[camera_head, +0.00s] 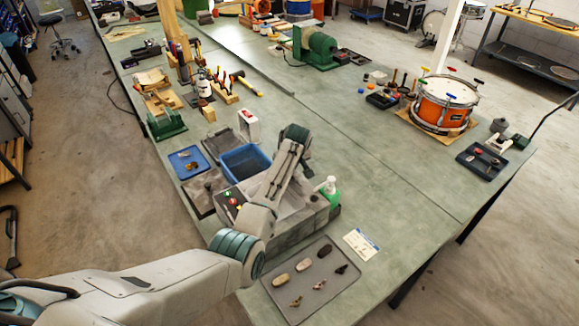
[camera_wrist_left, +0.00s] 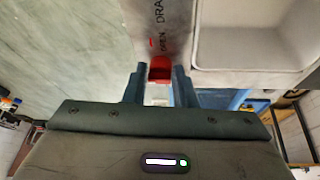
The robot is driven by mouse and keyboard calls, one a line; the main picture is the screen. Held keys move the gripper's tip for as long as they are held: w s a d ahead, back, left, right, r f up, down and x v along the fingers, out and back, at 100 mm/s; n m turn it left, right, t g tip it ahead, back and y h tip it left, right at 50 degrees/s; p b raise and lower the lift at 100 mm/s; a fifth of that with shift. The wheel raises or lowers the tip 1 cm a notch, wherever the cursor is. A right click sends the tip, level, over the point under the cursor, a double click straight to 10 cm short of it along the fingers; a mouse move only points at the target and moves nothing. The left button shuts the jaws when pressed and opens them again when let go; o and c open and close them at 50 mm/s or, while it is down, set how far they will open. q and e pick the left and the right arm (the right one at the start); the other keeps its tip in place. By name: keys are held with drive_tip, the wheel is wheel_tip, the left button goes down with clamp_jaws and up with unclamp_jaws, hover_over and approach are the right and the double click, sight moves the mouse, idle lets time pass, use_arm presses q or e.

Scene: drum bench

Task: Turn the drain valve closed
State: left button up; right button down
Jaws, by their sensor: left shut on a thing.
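The red drain valve handle (camera_wrist_left: 160,69) shows in the left wrist view, on a grey metal panel (camera_wrist_left: 178,20) lettered "OPEN" and "DRAIN". My left gripper (camera_wrist_left: 160,78) has its two blue-grey fingers on either side of the handle, shut on it. A small red mark and the word "OPEN" sit just beyond the handle. The handle's exact turn angle is hard to tell. In the head view my left arm reaches over the grey wash unit (camera_head: 316,216), and its wrist hides the valve and my fingertips. My right gripper is in neither view.
A blue bin (camera_head: 243,161) stands beside the wash unit, and a green bottle (camera_head: 330,188) is at its right. A grey tray (camera_head: 312,283) with several small parts lies in front. An orange drum (camera_head: 444,104) stands far right. The bench's middle right is clear.

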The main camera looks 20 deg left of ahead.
use_arm(q)
drive_tip(key=o, duration=0.9)
drive_tip(key=shift+o, duration=0.2)
drive_tip(key=shift+r, duration=0.1)
drive_tip(key=shift+s+d+r, duration=0.1)
drive_tip(key=shift+s+r, duration=0.05)
drive_tip(key=shift+r, duration=0.15)
drive_tip(key=b+v, duration=0.3)
drive_tip(key=v, duration=0.7)
drive_tip(key=shift+b, duration=0.4)
